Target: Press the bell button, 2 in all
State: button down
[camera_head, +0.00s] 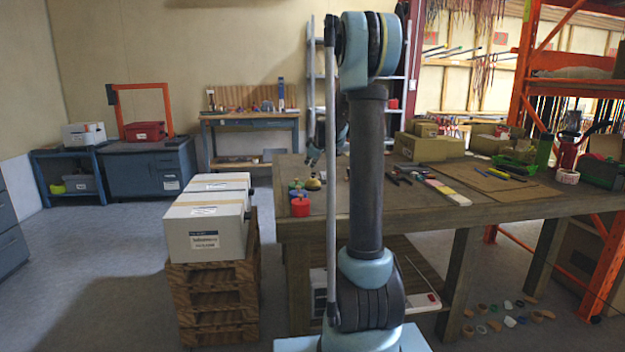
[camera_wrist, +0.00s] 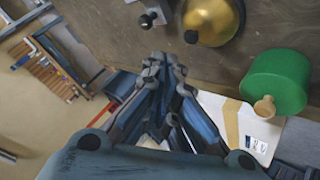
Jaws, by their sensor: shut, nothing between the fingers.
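The bell is a brass-coloured dome (camera_wrist: 213,18) at the top of the wrist view, cut off by the frame edge. In the head view the bell (camera_head: 313,184) is a small yellow shape near the table's left end. My gripper (camera_wrist: 163,65) is shut and empty, its fingertips below and left of the bell in the wrist view, apart from it in the picture. In the head view my gripper (camera_head: 313,158) shows just above the bell, partly hidden by my arm; the height gap is unclear.
A green cylinder (camera_wrist: 275,82) stands right of the bell in the wrist view. A red round object (camera_head: 300,207) is at the table's (camera_head: 420,205) near left corner. Tools and boxes lie farther right. White boxes (camera_head: 206,225) on pallets stand left of the table.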

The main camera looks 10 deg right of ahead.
jog(key=shift+r, duration=1.6)
dwell(0.9)
notch_tip(320, 180, up, 4)
jog(key=m, duration=3.6)
jog(key=shift+f, duration=0.15)
jog(key=shift+f, duration=0.1)
